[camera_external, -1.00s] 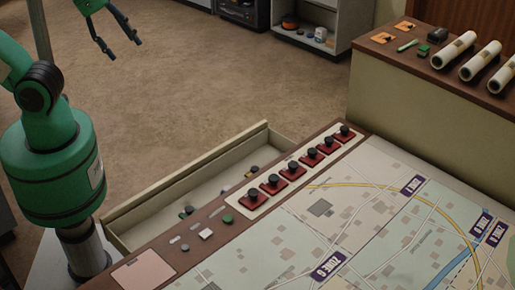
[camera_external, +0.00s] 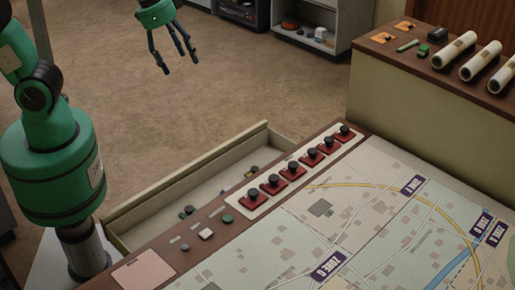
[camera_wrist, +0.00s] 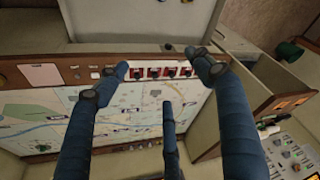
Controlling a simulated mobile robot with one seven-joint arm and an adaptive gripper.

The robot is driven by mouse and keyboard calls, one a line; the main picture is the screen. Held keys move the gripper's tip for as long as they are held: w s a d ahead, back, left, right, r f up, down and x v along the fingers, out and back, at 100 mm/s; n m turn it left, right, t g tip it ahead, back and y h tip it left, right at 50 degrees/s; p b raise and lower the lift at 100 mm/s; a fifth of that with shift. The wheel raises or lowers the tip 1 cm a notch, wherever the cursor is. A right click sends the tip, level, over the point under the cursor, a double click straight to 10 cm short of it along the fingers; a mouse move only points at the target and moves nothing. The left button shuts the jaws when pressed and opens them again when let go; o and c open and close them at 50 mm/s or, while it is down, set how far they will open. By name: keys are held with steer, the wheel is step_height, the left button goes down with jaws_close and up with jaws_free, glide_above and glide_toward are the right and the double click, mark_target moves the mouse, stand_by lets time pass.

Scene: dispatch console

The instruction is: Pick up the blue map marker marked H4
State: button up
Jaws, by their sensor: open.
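I cannot make out a blue map marker marked H4 in either view. Several small dark pieces lie in the open drawer (camera_external: 150,222), too small to read any marking. My gripper (camera_external: 178,64) is open and empty, high over the floor beyond the drawer in the external view. In the wrist view its dark blue fingers (camera_wrist: 160,82) are spread, with the console below. The map (camera_external: 370,235) with purple zone labels covers the console top; it also shows in the wrist view (camera_wrist: 50,115).
A row of red switches with black knobs (camera_external: 292,170) lines the console's edge beside the drawer. A side counter (camera_external: 385,50) at the right holds white rolls (camera_external: 480,61) and small orange and green items. A shelf (camera_external: 318,20) stands behind. The floor between is clear.

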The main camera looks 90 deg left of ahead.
steer(key=w+a+f+g, duration=0.1)
steer(key=w+a+f, duration=0.2)
steer(key=w+f, duration=0.45)
steer(key=n+g, duration=0.2)
steer(key=g, duration=0.1)
glide_above(228, 188)
step_height(228, 188, down, 39)
steer(key=shift+s+f, duration=0.15)
steer(key=shift+f, duration=0.3)
steer(key=shift+f, duration=0.1)
steer(key=shift+f+b, duration=0.35)
steer(key=shift+f, duration=3.85)
steer(key=shift+f, duration=0.15)
steer(key=shift+f+b, duration=0.55)
steer(key=shift+f, duration=1.9)
